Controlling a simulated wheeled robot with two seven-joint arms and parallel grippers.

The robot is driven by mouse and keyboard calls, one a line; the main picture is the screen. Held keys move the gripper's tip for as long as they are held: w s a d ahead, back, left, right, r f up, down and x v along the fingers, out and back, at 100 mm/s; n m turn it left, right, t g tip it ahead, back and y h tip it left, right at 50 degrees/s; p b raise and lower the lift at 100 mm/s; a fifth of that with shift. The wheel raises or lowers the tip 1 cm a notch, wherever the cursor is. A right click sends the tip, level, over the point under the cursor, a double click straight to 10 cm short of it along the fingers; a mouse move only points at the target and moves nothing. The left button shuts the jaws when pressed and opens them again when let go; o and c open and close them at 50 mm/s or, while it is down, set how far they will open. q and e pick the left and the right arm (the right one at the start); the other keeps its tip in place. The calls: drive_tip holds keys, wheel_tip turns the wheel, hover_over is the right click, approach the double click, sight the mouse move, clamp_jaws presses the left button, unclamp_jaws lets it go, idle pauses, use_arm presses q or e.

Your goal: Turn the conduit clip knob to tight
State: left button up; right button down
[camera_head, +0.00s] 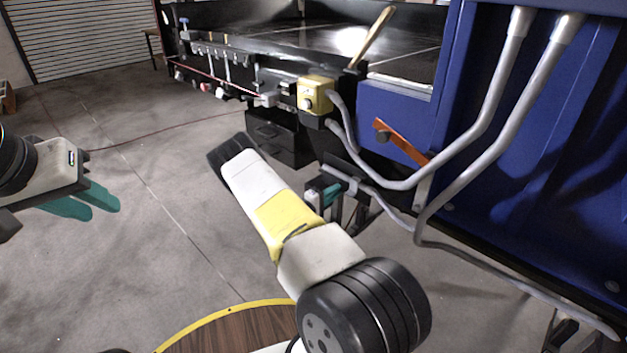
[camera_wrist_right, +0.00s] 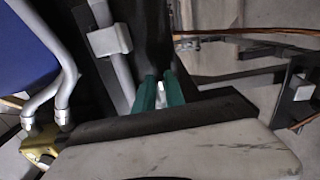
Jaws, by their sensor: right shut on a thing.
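My right gripper (camera_head: 330,192) is at the lower conduit, in front of the black machine's end. Its teal fingers also show in the right wrist view (camera_wrist_right: 159,88), close together on a small pale piece (camera_wrist_right: 160,92), which appears to be the clip knob. The fingers cover most of it, so its turn position cannot be read. A grey clip block (camera_wrist_right: 110,41) sits around the conduit (camera_wrist_right: 120,80), just left of the fingers. My left gripper (camera_head: 101,206) is empty at the left, over bare floor, its teal fingers apart.
A blue cabinet (camera_head: 545,160) with bent grey conduits (camera_head: 490,95) fills the right side. A yellow box (camera_head: 315,95) and an orange lever (camera_head: 400,141) are above my right gripper. A round wooden top with a yellow rim (camera_head: 225,316) is at the bottom. The left floor is clear.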

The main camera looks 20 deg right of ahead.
idle(0.6)
drive_tip(key=c, duration=1.4)
unclamp_jaws()
drive_tip(key=v, duration=0.8)
drive_tip(key=shift+d, duration=0.1)
